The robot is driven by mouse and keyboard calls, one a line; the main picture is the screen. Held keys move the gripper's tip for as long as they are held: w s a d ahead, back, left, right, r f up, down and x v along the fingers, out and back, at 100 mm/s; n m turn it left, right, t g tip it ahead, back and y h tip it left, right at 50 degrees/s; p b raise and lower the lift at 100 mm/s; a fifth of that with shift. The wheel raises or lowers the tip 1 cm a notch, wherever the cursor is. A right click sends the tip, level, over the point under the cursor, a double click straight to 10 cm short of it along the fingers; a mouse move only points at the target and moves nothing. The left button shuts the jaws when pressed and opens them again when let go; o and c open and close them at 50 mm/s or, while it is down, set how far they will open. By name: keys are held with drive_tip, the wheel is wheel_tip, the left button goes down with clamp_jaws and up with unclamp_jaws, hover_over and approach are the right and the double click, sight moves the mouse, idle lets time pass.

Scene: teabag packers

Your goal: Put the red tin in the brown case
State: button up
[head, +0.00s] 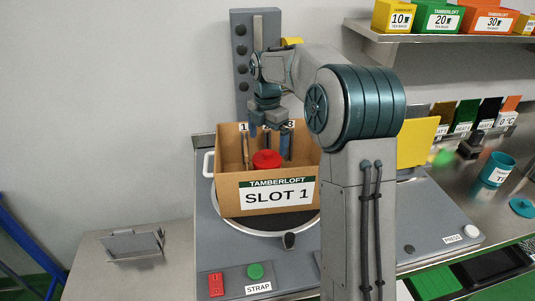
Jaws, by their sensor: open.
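The brown case (228,176) is an open cardboard box with a "TAMBERLOFT SLOT 1" label, standing on a round plate on the grey machine. The red tin (267,159) shows inside the case, its top and upper side visible above the front wall. Its base is hidden by that wall. My gripper (268,132) is open, pointing down over the case just above the red tin, and looks apart from it. Partitions with number labels show at the back of the case.
A grey column (241,70) stands behind the case. The machine front has a red switch (216,284) and a green button (255,271). To the right are a yellow panel (417,142), a teal cup (497,169) and a shelf (440,37) of coloured boxes.

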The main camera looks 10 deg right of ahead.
wheel_tip(320, 180, up, 3)
drive_tip(key=shift+r, duration=0.1)
drive_tip(key=shift+s+r+m, duration=0.2)
drive_tip(key=shift+s+m, duration=0.1)
drive_tip(key=s+r+m+t, duration=0.2)
drive_tip(key=s+m, duration=0.9)
drive_tip(key=s, duration=0.4)
drive_tip(key=s+f+m, duration=0.3)
drive_tip(key=s+m, duration=0.3)
drive_tip(key=s, duration=0.2)
drive_tip(key=s+d+f+m+t, duration=0.1)
drive_tip(key=s+f+m, duration=0.2)
drive_tip(key=s+m, duration=0.4)
drive_tip(key=shift+s, duration=0.4)
